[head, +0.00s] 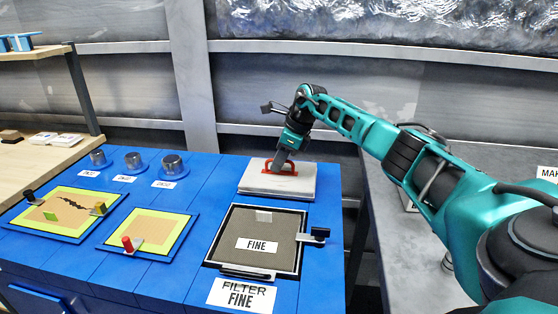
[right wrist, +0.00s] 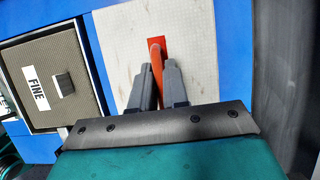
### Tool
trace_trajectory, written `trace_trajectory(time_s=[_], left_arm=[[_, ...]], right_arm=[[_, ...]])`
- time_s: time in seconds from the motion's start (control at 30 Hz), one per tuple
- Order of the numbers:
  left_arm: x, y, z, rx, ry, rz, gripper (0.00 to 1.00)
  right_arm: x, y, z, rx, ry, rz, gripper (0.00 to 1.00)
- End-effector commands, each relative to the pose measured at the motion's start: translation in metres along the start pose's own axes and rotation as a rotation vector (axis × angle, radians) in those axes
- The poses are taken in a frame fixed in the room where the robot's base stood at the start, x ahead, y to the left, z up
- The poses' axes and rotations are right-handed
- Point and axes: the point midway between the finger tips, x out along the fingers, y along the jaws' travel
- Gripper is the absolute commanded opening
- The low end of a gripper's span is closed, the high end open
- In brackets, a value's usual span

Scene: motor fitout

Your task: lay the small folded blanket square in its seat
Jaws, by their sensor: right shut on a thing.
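A whitish square pad (head: 300,184), which looks like the folded blanket, is at the back right of the blue bench, with a red handle (head: 268,167) on top. It also shows in the right wrist view (right wrist: 115,50) with its handle (right wrist: 155,45). My right gripper (head: 281,160) reaches down from above and is shut on the red handle; in the right wrist view its fingers (right wrist: 158,75) stand either side of it. The pad looks flat and square to the bench. I cannot tell whether it touches the bench, and no seat outline shows under it. My left gripper is not in view.
A black-framed filter (head: 275,262) labelled FINE lies just in front of the pad. Two yellow-edged panels (head: 146,248) and several metal cups (head: 133,160) are at the left of the blue bench (head: 190,275). A grey surface (head: 470,160) stands at the right.

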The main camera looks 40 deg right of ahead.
Motion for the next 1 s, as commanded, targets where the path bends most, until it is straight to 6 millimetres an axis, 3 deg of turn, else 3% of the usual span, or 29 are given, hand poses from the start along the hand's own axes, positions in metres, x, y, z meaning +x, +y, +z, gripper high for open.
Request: trace_trajectory(time_s=[0.1, 0.13, 0.4, 0.73, 0.87, 1.0], left_arm=[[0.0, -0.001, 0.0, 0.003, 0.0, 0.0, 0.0], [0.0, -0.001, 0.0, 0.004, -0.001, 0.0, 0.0], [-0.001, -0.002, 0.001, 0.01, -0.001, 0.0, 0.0], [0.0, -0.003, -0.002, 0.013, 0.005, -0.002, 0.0], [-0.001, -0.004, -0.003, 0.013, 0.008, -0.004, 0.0], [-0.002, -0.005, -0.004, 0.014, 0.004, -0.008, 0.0]], right_arm=[[-0.001, 0.0, 0.001, -0.001, -0.002, -0.001, 0.0], [-0.001, 0.0, 0.001, -0.001, -0.002, -0.001, 0.17], [0.0, 0.0, 0.0, 0.0, -0.001, 0.0, 0.43], [0.0, 0.0, -0.001, 0.0, 0.002, 0.001, 0.44], [-0.019, -0.001, 0.0, 0.0, -0.001, -0.002, 0.44], [-0.051, -0.001, 0.001, -0.001, -0.001, -0.004, 0.44]])
